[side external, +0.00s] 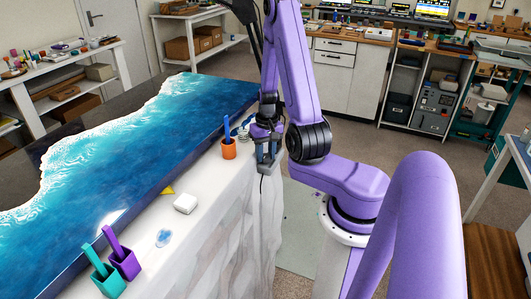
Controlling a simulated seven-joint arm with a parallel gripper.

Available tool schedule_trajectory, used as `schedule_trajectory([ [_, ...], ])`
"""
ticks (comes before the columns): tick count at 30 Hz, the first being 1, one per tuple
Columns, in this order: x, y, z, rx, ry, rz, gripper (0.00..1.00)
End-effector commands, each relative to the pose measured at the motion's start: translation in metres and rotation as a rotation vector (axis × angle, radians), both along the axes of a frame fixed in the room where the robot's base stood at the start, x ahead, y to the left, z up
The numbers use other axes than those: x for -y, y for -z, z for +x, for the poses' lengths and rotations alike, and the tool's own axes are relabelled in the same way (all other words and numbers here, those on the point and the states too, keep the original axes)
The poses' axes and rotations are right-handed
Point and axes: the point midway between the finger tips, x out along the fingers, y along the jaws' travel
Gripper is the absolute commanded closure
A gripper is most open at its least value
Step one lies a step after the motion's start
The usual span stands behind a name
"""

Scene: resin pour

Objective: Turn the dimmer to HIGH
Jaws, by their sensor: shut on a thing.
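My gripper (268,158) is at the right end of the white-draped table, beside the orange cup. Its fingers point down and are shut on a small grey thing at the table edge. A thin dark cord hangs below that thing, so it looks like the dimmer; the fingers hide most of it. Its knob, its markings and its setting are too small to read.
A blue-and-white resin panel (150,130) covers much of the table. Along its front edge are an orange cup (229,150), a white box (185,203), a yellow piece (168,190), a clear blue piece (164,238), a purple cup (125,265) and a teal cup (108,281).

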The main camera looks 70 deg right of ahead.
Motion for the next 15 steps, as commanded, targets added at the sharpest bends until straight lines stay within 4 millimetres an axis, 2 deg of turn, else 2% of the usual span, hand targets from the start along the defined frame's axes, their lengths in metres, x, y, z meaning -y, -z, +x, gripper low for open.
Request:
schedule_trajectory([
  [15,-0.0003,-0.0007,0.0000,0.001,0.492,-0.001,0.95],
])
